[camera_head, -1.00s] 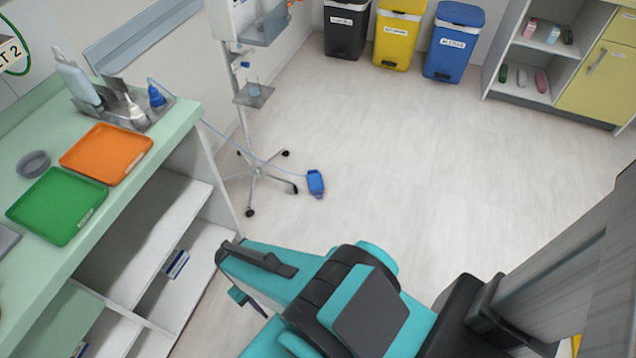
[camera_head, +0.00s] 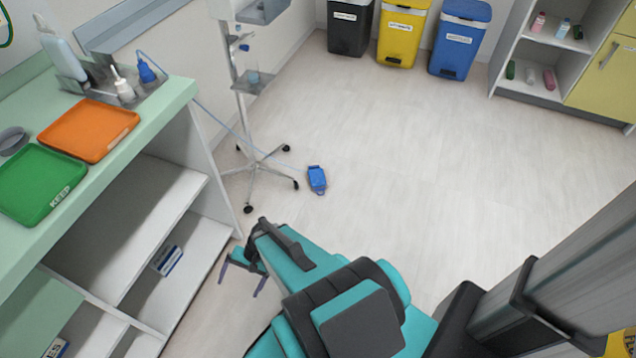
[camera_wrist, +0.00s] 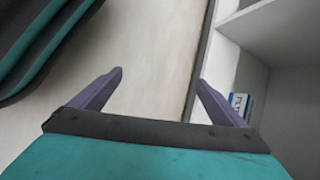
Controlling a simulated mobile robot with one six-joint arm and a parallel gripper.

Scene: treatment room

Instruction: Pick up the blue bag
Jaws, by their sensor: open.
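The blue bag (camera_head: 317,179) is a small blue item lying on the pale floor, just right of the wheeled stand, in the head view. A thin pale blue line runs toward it from the counter. My gripper (camera_head: 243,280) is at the lower middle of the head view, beside the open shelves and apart from the bag. In the wrist view my gripper (camera_wrist: 160,85) has its two purple fingers spread wide with nothing between them. The bag does not show in the wrist view.
A wheeled stand (camera_head: 252,160) stands beside the bag. The green counter (camera_head: 150,125) with white shelves (camera_head: 190,245) is at the left; a labelled box (camera_head: 166,260) is on a shelf. Black, yellow and blue bins (camera_head: 460,40) line the back wall. The middle floor is clear.

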